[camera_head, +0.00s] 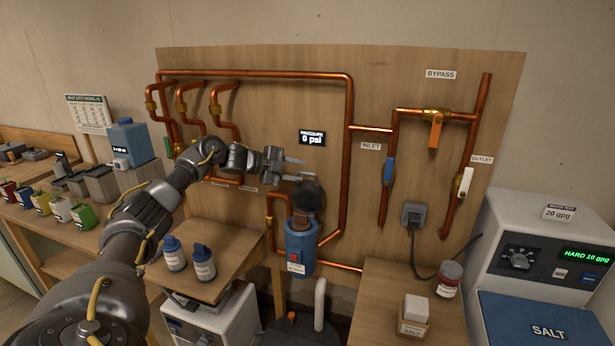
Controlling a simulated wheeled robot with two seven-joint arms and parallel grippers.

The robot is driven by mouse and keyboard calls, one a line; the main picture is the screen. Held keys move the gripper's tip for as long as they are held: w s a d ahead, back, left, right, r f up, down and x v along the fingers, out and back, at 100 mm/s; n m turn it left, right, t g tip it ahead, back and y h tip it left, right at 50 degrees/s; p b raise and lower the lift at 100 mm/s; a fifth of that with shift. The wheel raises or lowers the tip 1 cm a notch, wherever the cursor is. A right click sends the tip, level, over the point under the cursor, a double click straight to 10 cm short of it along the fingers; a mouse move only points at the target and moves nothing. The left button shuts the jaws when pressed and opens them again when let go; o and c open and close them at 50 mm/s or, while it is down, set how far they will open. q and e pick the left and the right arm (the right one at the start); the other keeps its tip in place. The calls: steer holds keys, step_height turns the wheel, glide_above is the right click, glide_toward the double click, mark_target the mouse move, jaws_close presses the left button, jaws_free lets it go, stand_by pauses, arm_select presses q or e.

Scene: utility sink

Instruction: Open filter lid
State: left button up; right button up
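The filter is a blue housing (300,245) mounted on the copper piping, low on the wooden panel. Its dark round lid (307,196) sits above it and looks tilted up; whether it is still attached cannot be told. My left gripper (298,168) reaches in from the left, just above and left of the dark lid. Its two fingers are apart with a gap between them, and nothing shows between them. My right gripper is not in view.
Copper pipes (350,150) run across the panel. An orange bypass handle (435,133), blue inlet handle (389,168) and white outlet handle (465,182) are at right. Two blue-capped bottles (203,262) stand on a shelf below my arm. A salt unit (545,260) is at right.

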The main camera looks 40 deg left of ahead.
arm_select(q)
steer(key=b+v, duration=0.1)
steer(key=v, duration=0.5)
steer(key=shift+a+r+b, duration=0.2)
steer(key=shift+r+b, duration=0.1)
steer(key=shift+s+a, duration=0.1)
steer(key=shift+s, duration=0.1)
steer(key=shift+w, duration=0.1)
